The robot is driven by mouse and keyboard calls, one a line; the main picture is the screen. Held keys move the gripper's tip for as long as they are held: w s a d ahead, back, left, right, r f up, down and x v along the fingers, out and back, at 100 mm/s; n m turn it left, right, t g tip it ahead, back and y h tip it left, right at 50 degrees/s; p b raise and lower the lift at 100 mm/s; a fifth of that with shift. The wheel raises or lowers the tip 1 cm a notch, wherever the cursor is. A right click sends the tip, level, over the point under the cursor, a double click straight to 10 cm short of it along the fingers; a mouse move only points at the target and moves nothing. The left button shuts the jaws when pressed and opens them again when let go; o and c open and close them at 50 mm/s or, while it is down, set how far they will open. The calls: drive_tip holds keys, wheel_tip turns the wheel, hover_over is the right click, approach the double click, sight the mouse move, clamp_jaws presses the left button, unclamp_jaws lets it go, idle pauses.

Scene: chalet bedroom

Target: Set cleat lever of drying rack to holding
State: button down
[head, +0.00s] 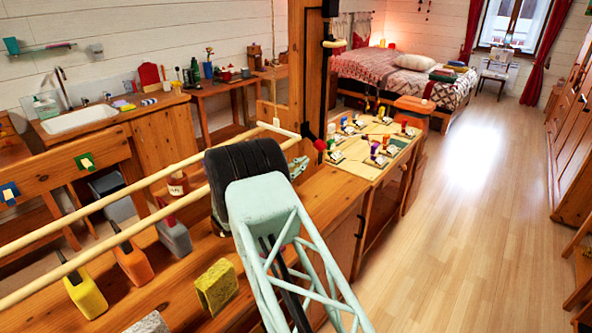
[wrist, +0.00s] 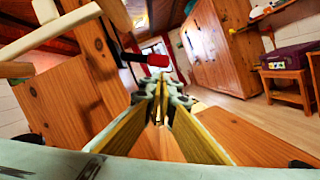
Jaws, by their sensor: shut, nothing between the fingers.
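The drying rack has long pale wooden poles (head: 100,222) and an upright wooden post (head: 297,60). A short black lever with a red tip (head: 320,145), which looks like the cleat lever, sticks out near the foot of the post. In the wrist view the lever's red tip (wrist: 158,60) points right, just above and beyond my fingertips. My gripper (head: 298,168) is shut and empty, just below and left of the red tip in the head view. The fingers (wrist: 160,92) appear apart from the lever. The lever's mounting is partly hidden.
The wooden bench (head: 180,290) below holds a yellow bottle (head: 85,293), an orange bottle (head: 133,264) and a sponge (head: 217,286). A table of small coloured items (head: 375,142) stands beyond the post. The floor (head: 470,230) at right is clear.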

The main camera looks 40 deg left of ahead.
sight(315, 140)
drive_tip(key=shift+b+x, duration=0.35)
drive_tip(key=shift+x, duration=2.05)
